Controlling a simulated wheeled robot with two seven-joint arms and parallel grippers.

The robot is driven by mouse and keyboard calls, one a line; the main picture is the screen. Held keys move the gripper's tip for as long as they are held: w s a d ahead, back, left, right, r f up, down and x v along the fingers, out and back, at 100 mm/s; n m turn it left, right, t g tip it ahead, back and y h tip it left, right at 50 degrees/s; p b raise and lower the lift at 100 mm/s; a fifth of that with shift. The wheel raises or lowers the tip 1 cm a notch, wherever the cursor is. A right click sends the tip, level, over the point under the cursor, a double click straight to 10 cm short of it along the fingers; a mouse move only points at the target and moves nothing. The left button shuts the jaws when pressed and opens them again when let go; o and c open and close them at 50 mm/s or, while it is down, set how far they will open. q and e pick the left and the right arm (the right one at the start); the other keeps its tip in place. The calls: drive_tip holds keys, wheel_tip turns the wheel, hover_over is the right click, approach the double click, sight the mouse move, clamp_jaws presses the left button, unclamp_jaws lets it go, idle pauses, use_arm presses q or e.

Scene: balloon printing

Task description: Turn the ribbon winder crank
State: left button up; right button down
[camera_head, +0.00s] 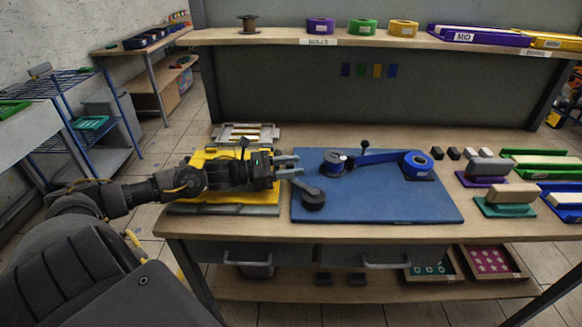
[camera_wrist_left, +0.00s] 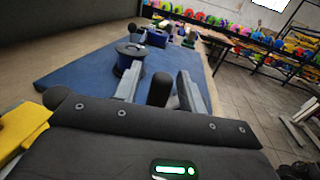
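The ribbon winder stands on a blue board (camera_head: 380,205) on the workbench. Its crank (camera_head: 313,199) shows as a dark round hub at the board's left, with a short arm slanting up-left to my left fingertips. My left gripper (camera_head: 292,167) comes in level from the left, fingers apart. In the left wrist view a dark upright crank handle (camera_wrist_left: 160,90) stands between the fingers of the gripper (camera_wrist_left: 160,84), with a gap visible on the left side. A blue spool (camera_head: 335,161) and a blue ribbon roll (camera_head: 417,163) sit behind, joined by blue ribbon.
A yellow-topped press (camera_head: 205,163) lies under my left arm. Stamps (camera_head: 505,197) and colored trays (camera_head: 540,161) fill the bench's right side. A shelf (camera_head: 300,38) with ribbon rolls runs above the back. The board's front middle is clear.

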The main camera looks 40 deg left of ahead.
use_arm(q)
drive_tip(key=shift+s+a+f, duration=0.1)
drive_tip(key=shift+s+a, duration=0.3)
drive_tip(key=shift+s, duration=0.05)
drive_tip(key=v, duration=0.7)
drive_tip(key=shift+p+v, duration=0.6)
drive_tip(key=shift+v, duration=0.15)
drive_tip(key=shift+s+a, duration=0.15)
drive_tip(key=shift+s, duration=0.05)
drive_tip(key=shift+s+a, duration=0.2)
drive_tip(key=shift+a, duration=0.05)
use_arm(e)
drive_tip(key=shift+a+r, duration=0.4)
drive_tip(key=shift+r, duration=0.4)
drive_tip(key=shift+d, duration=0.1)
